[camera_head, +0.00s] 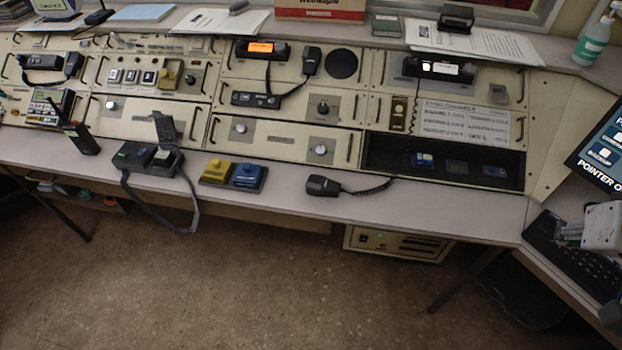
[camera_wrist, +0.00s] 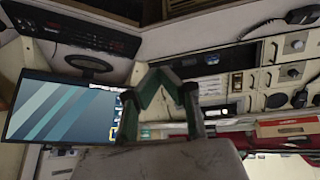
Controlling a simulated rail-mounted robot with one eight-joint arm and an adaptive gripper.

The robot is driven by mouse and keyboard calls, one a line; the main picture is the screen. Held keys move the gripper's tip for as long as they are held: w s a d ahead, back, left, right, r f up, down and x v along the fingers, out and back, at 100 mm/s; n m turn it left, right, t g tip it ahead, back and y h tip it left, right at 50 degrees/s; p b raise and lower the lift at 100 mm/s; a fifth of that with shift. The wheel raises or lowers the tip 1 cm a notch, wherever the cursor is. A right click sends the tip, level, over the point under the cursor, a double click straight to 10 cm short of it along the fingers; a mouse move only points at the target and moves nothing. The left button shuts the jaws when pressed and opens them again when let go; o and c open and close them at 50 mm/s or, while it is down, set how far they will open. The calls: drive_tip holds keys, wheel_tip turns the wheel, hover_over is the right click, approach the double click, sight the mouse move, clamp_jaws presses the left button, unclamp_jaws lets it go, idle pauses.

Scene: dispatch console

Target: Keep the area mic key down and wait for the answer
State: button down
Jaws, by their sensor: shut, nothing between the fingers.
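A black hand microphone (camera_head: 323,186) with a coiled cord lies on the front ledge of the console. It seems to be the dark microphone at the top right of the wrist view (camera_wrist: 303,15). Another hand microphone (camera_head: 311,61) is on the upper panel, and a third (camera_head: 74,64) is at the left. I cannot read which one is the area mic. My gripper (camera_wrist: 160,78) is shut and empty in the wrist view. In the head view it shows at the right edge (camera_head: 568,230), near a black keypad unit and far from the microphones.
The black keypad unit (camera_head: 548,240) and a monitor (camera_head: 600,150) stand at the right. Yellow (camera_head: 216,171) and blue (camera_head: 249,175) push buttons sit left of the ledge microphone. A handheld radio (camera_head: 80,135) stands further left. The ledge right of the microphone is clear.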

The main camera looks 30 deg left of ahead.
drive_tip(key=w+a+r+n+g, duration=0.1)
drive_tip(key=w+a+n+g, duration=0.2)
drive_tip(key=w+a+n, duration=0.55)
drive_tip(key=n+g, duration=0.3)
drive_tip(key=n, duration=0.9)
hover_over(314, 186)
wheel_tip(314, 186, down, 11)
drive_tip(key=shift+a+m+h, duration=0.2)
drive_tip(key=shift+m+h, duration=0.05)
drive_tip(key=shift+h, duration=0.05)
wheel_tip(314, 186, down, 14)
drive_tip(key=shift+d+r+b, duration=0.1)
drive_tip(key=shift+b, duration=0.55)
